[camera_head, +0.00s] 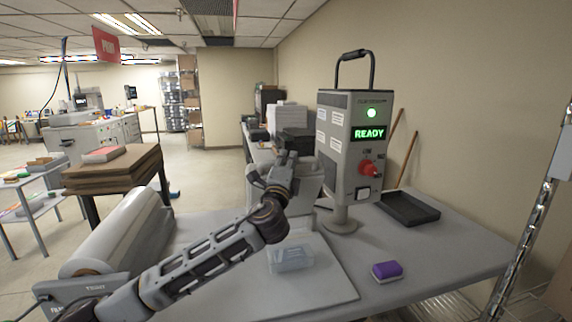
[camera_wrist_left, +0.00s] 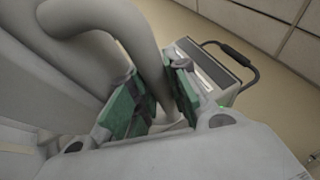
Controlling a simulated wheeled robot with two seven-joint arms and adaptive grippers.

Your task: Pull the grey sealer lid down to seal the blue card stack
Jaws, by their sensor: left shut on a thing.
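The grey sealer lid (camera_head: 311,180) stands raised behind my left wrist, partly hidden by it. In the left wrist view its thick curved grey handle (camera_wrist_left: 138,38) passes between green-padded fingers. My left gripper (camera_head: 287,160) is shut on this handle, and it also shows in the left wrist view (camera_wrist_left: 155,100). A pale blue, see-through-looking block (camera_head: 291,257), which seems to be the blue card stack, lies on the light board in front of the lid, apart from my gripper. My right gripper is not in view.
A grey control box (camera_head: 345,145) with a green READY display and red knob stands to the right. A purple block (camera_head: 387,270) and a black tray (camera_head: 409,208) lie on the table. A large film roll (camera_head: 122,232) is at the left.

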